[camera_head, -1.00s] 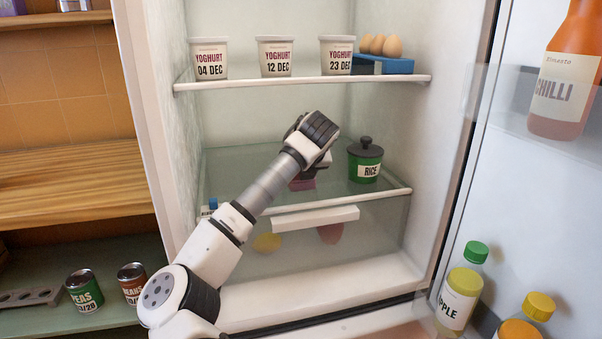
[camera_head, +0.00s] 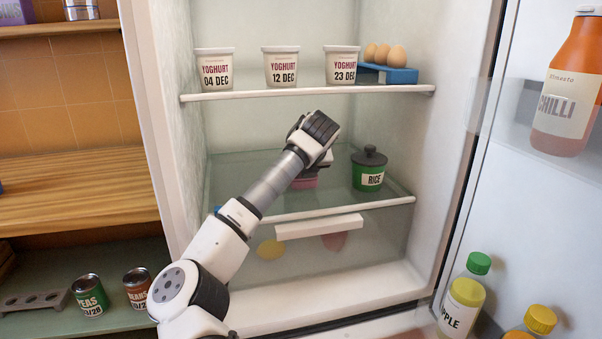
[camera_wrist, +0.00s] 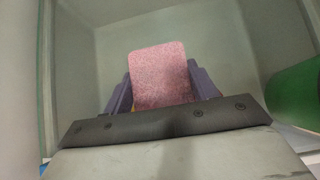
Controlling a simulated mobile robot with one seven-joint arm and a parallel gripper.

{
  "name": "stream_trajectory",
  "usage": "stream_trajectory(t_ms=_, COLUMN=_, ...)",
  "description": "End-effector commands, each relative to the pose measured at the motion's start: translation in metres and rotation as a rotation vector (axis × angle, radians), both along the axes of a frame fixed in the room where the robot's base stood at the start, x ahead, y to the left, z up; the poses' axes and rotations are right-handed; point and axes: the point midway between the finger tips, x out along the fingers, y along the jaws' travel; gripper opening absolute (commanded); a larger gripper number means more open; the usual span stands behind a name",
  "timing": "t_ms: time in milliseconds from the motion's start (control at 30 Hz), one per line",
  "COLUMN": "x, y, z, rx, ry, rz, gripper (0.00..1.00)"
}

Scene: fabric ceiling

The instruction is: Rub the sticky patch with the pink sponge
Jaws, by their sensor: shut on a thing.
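The pink sponge (camera_wrist: 160,75) is held between the two purple-grey fingers of my gripper (camera_wrist: 160,90) in the wrist view. In the head view my gripper (camera_head: 312,165) is inside the fridge, over the middle glass shelf (camera_head: 235,180), left of the green rice pot. A pink edge of the sponge (camera_head: 304,180) shows below my wrist there. I cannot tell whether the sponge touches the glass. No sticky patch shows; my arm and the sponge may hide it.
The green rice pot (camera_head: 368,170) stands close on the right; its side also shows in the wrist view (camera_wrist: 298,95). Yoghurt pots (camera_head: 281,68) and an egg holder (camera_head: 388,75) sit on the shelf above. The open door (camera_head: 550,190) with bottles is at right.

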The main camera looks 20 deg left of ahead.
Motion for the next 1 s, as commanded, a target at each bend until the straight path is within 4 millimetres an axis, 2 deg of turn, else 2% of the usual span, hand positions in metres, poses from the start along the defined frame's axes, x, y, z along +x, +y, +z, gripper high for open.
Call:
stream_trajectory(t_ms=100, x=0.000, y=0.000, z=0.007, rx=0.001, ry=-0.001, rz=0.000, gripper=0.40)
stream_trajectory(t_ms=467, x=-0.002, y=-0.002, z=0.006, rx=-0.001, ry=-0.002, rz=-0.001, gripper=0.40)
stream_trajectory(t_ms=1000, x=-0.055, y=-0.037, z=0.003, rx=0.002, ry=-0.004, rz=-0.002, gripper=0.40)
